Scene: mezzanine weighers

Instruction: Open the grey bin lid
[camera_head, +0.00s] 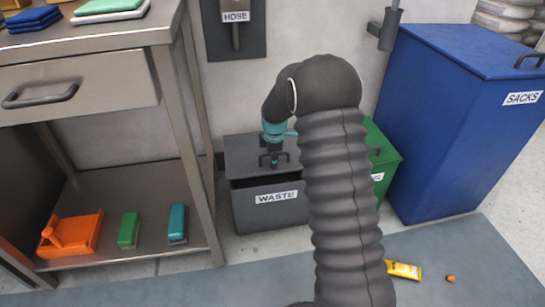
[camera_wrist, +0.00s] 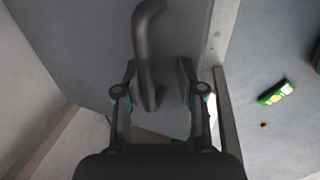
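The grey bin (camera_head: 268,207) with a WASTE label stands on the floor against the wall. Its lid (camera_head: 242,152) lies flat or nearly flat over the top, with a dark band under its front edge. My gripper (camera_head: 272,160) is over the lid, pointing down, partly hidden by my arm. In the wrist view, the dark bar handle (camera_wrist: 147,50) rises from the grey lid (camera_wrist: 85,45). My gripper (camera_wrist: 157,68) is open there, with one finger on each side of the handle. I see a gap on both sides; contact is not clear.
A green bin (camera_head: 385,160) stands right of the grey one, partly behind my arm. A blue SACKS bin (camera_head: 440,130) is farther right. A steel bench (camera_head: 165,100) stands close on the left. A yellow packet (camera_head: 403,270) and a small orange piece (camera_head: 451,279) lie on the floor mat.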

